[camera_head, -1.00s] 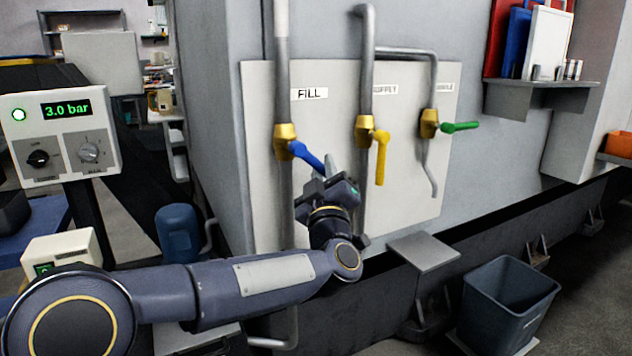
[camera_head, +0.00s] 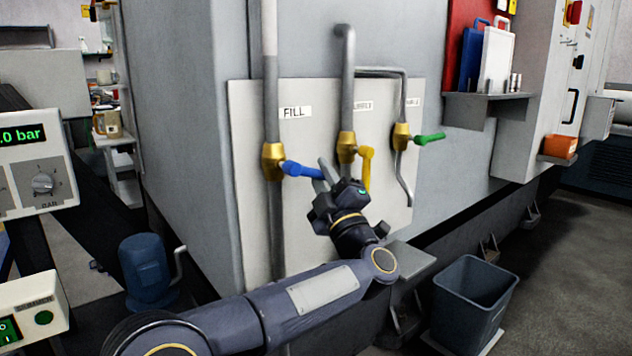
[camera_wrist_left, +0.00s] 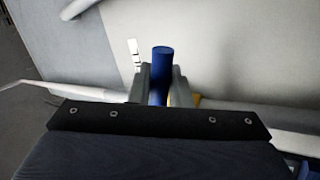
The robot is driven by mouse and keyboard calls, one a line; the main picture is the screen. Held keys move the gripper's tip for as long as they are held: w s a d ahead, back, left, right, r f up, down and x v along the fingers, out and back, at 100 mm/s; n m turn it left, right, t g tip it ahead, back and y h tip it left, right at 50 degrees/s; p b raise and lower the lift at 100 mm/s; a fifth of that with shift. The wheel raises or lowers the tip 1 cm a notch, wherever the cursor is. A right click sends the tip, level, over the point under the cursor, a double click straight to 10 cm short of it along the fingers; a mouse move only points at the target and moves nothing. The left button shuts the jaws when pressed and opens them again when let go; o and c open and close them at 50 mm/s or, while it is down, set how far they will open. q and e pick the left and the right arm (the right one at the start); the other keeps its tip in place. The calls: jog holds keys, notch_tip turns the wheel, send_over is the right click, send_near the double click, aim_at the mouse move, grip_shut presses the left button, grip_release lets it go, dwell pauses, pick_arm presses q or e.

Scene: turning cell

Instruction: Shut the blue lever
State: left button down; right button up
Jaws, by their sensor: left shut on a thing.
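The blue lever (camera_head: 302,170) sits on the brass valve (camera_head: 273,161) of the pipe beside the FILL label. It sticks out to the right, sloping slightly down. My left gripper (camera_head: 325,178) is at the lever's outer end. In the left wrist view the blue lever (camera_wrist_left: 161,75) stands between the two grey fingers of my left gripper (camera_wrist_left: 160,85), which are shut on it. The lever's far end is partly hidden by the fingers in the head view. My right gripper is in neither view.
A yellow lever (camera_head: 366,168) hangs down close to the right of my left gripper. A green lever (camera_head: 429,138) points right beyond it. A grey bin (camera_head: 470,305) stands on the floor. A blue motor-like unit (camera_head: 148,272) stands at left.

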pick_arm(q)
jog(key=n+y, duration=0.1)
jog(key=r+n+y, duration=0.1)
jog(key=n, duration=0.1)
jog(key=shift+w+d+g+y, duration=0.1)
jog(key=shift+g+y, duration=0.2)
jog(key=shift+r+n+g+y+p, duration=0.1)
jog(key=shift+r+n+g+y, duration=0.15)
jog(key=shift+n+y, duration=0.4)
jog(key=shift+r+n+g+y+p, duration=0.15)
jog(key=shift+r+n+g+y, duration=0.15)
jog(key=shift+n, duration=0.65)
jog(key=shift+r+n+g+y+p, duration=0.1)
jog(key=shift+r+n+g+y, duration=0.15)
jog(key=shift+n+y, duration=0.45)
jog(key=shift+n, duration=0.3)
jog(key=c, duration=1.4)
grip_release()
jog(key=shift+d, duration=0.1)
jog(key=v, duration=0.7)
jog(key=shift+s+d+f, duration=0.2)
jog(key=shift+s, duration=0.15)
